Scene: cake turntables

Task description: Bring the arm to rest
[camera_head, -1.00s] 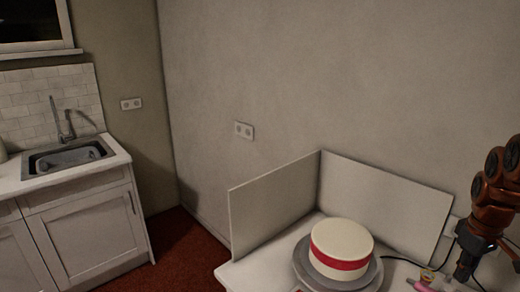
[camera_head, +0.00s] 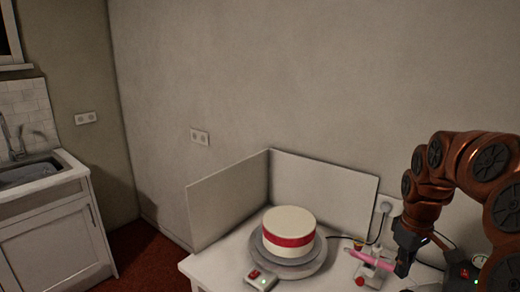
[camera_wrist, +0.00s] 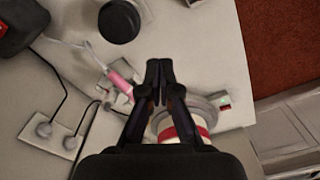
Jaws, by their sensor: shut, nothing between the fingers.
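My gripper (camera_head: 402,268) hangs from my copper-coloured arm at the right of the head view, above the table and to the right of the cake. Its black fingers are together and empty in the wrist view (camera_wrist: 158,82). A white cake (camera_head: 289,222) with a red band stands on a grey turntable (camera_head: 272,268). The cake (camera_wrist: 186,124) is partly hidden behind my gripper in the wrist view.
The white table (camera_head: 215,265) has low panels (camera_head: 325,190) at its back. A small switch box (camera_head: 261,281) is at the turntable's front. A wall socket (camera_head: 384,206) with a cable is behind my gripper. A round black object (camera_wrist: 119,21) shows in the wrist view. A sink counter (camera_head: 50,190) is left.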

